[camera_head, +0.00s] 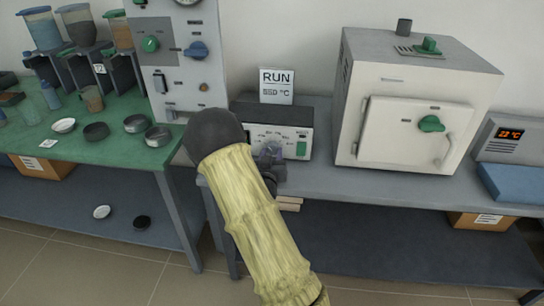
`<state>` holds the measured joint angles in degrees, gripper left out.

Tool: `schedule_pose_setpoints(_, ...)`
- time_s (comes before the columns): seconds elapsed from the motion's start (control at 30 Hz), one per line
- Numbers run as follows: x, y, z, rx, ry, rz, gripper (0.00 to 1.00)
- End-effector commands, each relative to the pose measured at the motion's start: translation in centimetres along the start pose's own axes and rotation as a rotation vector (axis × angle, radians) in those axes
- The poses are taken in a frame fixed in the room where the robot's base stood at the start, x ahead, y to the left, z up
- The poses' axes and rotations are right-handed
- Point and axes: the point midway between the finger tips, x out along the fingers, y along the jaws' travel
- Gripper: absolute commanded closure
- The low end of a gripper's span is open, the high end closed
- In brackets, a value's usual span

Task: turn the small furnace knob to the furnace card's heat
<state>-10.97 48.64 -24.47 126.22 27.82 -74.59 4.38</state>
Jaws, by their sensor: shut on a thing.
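The furnace card (276,86) stands upright on top of the control box and reads RUN with what looks like 550 °C below. The low control box (297,132) has a pale front with a dial scale, too small to read surely. Its small knob (273,149) is partly covered by my gripper (270,158), which is shut on it. My arm crosses in front of the box's left part, and the knob's pointer cannot be made out. The white small furnace (412,100) stands right of the box with its door shut.
A tall grey panel (178,60) with green and blue knobs stands left. The green table (75,155) holds dishes, bottles and hoppers. A temperature display (510,134) and blue block (515,182) are at right. Bare bench (345,184) runs before the furnace.

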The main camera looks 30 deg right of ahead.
Motion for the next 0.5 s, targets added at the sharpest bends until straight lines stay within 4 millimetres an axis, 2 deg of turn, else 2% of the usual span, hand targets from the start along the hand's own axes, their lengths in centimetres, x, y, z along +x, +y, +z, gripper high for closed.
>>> schedule_pose_setpoints(0.5,0.0,0.13,0.4,0.324,0.001,0.003,0.85)
